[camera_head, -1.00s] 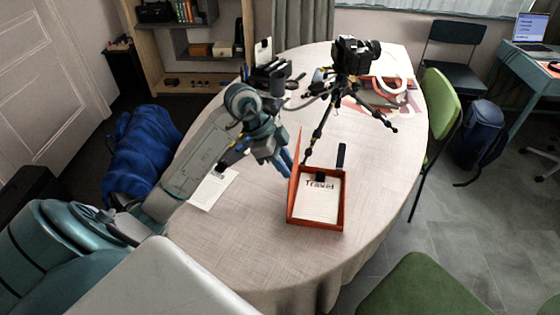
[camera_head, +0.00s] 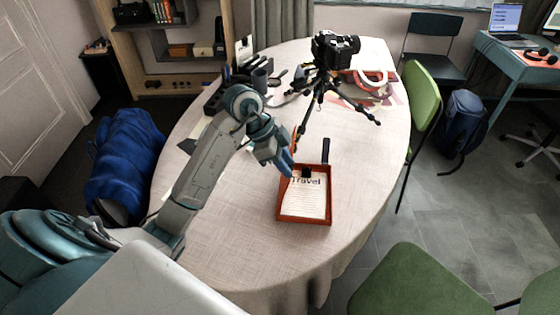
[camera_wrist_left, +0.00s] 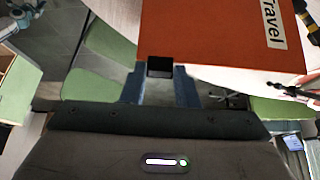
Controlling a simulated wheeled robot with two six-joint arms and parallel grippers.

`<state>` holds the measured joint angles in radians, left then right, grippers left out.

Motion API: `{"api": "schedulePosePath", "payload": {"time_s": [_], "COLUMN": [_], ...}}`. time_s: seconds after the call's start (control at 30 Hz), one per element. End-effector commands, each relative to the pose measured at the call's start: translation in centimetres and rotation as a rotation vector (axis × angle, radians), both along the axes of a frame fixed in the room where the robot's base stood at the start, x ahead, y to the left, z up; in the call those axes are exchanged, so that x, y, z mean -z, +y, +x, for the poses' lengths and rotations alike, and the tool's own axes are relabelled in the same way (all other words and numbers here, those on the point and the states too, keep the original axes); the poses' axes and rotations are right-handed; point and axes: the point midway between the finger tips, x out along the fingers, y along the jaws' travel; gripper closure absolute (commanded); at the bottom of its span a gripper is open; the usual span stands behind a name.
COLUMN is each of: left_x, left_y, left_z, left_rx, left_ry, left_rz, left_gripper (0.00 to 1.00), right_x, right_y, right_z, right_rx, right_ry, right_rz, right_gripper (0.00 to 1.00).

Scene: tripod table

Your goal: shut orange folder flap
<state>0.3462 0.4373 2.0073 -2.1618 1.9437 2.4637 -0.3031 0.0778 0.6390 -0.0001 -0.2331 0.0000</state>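The orange folder (camera_head: 329,207) lies on the table as a shallow open tray. A page headed "Travel" (camera_head: 304,198) shows inside it. My left gripper (camera_head: 288,164) is at the flap's free edge. In the left wrist view its blue fingers (camera_wrist_left: 160,88) sit close against both sides of a small black tab (camera_wrist_left: 160,67) on that edge. My right gripper is out of view.
A camera on a tripod (camera_head: 334,50) stands behind the folder, one leg reaching near it. A dark slim object (camera_head: 326,150) lies at the folder's back edge. A black organiser (camera_head: 218,98) is at the back left. The table (camera_head: 235,245) is clear in front. Green chairs stand around.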

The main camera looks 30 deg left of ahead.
Motion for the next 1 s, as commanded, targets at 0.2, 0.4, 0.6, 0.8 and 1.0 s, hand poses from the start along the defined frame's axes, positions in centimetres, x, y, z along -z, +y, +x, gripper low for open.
{"api": "schedulePosePath", "payload": {"time_s": [0.2, 0.4, 0.6, 0.8, 1.0], "left_x": [0.0, 0.3, 0.7, 0.9, 0.9], "left_y": [-0.4, -1.2, -2.0, -2.8, -3.0], "left_z": [0.2, 0.5, 0.9, 1.2, 1.3], "left_rx": [0.001, 0.001, 0.001, 0.001, 0.0], "left_ry": [-0.001, 0.0, -0.001, 0.001, 0.0], "left_rz": [-0.001, -0.002, -0.003, -0.002, -0.001], "left_gripper": [0.77, 0.77, 0.77, 0.77, 0.77], "right_x": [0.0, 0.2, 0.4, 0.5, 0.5], "right_y": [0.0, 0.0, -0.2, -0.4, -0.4], "right_z": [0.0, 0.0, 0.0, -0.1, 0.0], "right_rx": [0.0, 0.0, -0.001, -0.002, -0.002], "right_ry": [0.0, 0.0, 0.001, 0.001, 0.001], "right_rz": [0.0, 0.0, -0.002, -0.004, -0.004], "right_gripper": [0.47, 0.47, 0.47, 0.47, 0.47]}}
